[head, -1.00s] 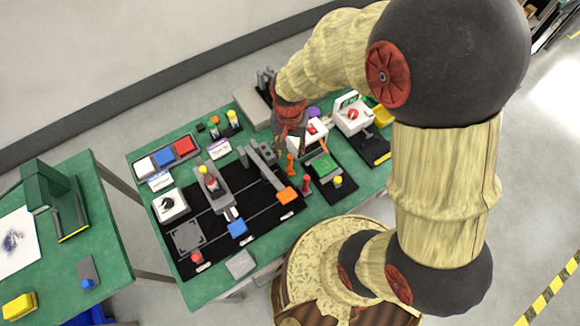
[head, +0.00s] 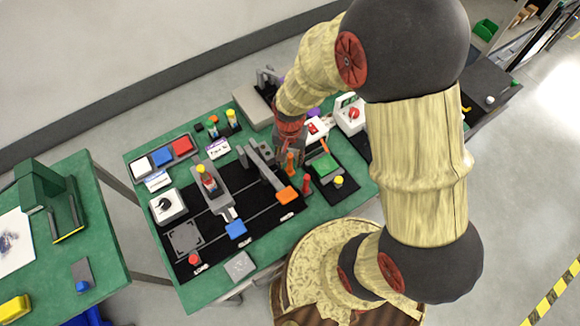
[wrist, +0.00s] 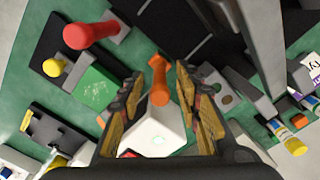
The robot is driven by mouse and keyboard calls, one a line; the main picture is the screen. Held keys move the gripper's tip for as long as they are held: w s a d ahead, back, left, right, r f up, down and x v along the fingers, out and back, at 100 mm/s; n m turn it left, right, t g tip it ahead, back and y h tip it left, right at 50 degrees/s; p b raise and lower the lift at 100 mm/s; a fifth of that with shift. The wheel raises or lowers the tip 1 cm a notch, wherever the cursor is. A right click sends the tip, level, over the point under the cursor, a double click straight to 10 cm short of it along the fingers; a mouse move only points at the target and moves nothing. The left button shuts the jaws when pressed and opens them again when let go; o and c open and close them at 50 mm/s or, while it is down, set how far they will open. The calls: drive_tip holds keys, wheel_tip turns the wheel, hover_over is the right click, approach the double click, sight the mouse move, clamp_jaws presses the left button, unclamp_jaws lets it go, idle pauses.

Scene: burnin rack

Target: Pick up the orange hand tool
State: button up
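The orange hand tool (head: 291,160) stands on the green bench at the right end of the black mat. In the wrist view the orange tool (wrist: 158,78) shows between my two fingers, with room on both sides. My gripper (head: 287,152) is low over the bench at the tool. In the wrist view my gripper (wrist: 161,90) has its fingers spread and is open. I cannot see either finger touching the tool. The tool's lower part is hard to make out.
A red-topped post (head: 307,182) and a green board (head: 325,162) are close on the right. A grey bar fixture (head: 268,166) stands just left. An orange block (head: 287,195) sits nearby on the mat.

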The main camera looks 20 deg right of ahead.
clamp_jaws()
idle(0.5)
